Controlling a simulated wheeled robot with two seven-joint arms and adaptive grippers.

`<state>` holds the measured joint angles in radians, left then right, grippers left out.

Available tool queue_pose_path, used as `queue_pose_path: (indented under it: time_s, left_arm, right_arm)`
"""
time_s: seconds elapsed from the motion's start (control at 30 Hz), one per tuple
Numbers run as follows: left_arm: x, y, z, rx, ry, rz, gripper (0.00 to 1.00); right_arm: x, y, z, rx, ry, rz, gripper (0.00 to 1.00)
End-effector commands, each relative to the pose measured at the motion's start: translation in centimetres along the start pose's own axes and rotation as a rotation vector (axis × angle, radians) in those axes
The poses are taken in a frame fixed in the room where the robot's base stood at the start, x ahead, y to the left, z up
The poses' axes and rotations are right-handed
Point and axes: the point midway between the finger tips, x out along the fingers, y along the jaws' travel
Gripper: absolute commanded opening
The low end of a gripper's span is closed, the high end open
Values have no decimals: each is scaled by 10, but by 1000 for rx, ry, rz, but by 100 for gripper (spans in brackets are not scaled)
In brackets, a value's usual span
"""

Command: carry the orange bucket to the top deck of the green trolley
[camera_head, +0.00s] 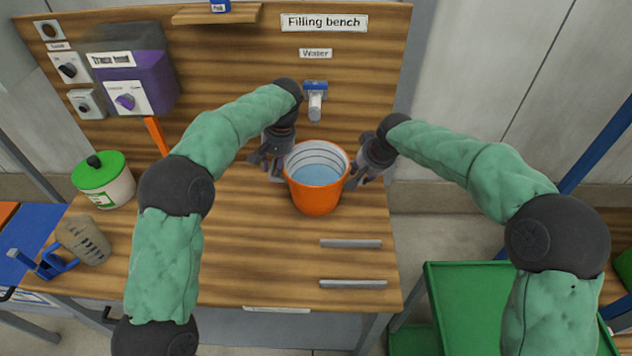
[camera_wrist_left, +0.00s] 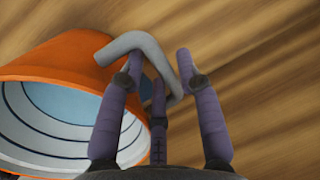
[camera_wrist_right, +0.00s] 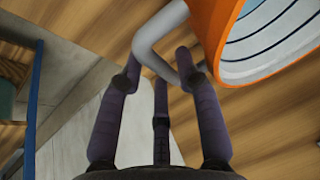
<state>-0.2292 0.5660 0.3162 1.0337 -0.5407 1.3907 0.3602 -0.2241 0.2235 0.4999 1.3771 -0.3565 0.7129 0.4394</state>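The orange bucket (camera_head: 315,201) stands upright on the wooden bench, with pale blue water inside and a grey handle on each side. My left gripper (camera_head: 268,166) is at its left side, with spread fingers around the left handle (camera_wrist_left: 134,42). My right gripper (camera_head: 358,178) is at its right side, with spread fingers around the right handle (camera_wrist_right: 150,45). Both grippers look open, with gaps between fingers and handle; exact contact is hard to tell. The green trolley (camera_head: 440,290) is at the lower right, its top deck partly hidden by my right arm.
A blue and grey tap (camera_head: 315,100) sticks out above and behind the bucket. Two grey bars (camera_head: 351,243) lie on the bench in front of it. A floor gap separates bench and trolley.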

Motion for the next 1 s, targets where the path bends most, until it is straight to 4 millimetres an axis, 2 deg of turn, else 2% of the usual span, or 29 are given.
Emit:
queue_pose_path:
  time_s: [0.2,0.5,0.6,0.63,1.0]
  left_arm:
    - [12,-1,0,-1,1,0,34]
    - [13,0,0,-1,1,0,34]
    - [13,0,0,-1,1,0,6]
    - [13,0,0,0,1,0,0]
    - [11,-1,-1,-2,5,1,0]
  right_arm:
    - [12,0,0,1,0,0,34]
    - [13,0,0,0,1,0,34]
    - [13,0,0,0,1,0,6]
    - [13,0,0,0,1,0,0]
    - [11,0,-2,0,5,-1,0]
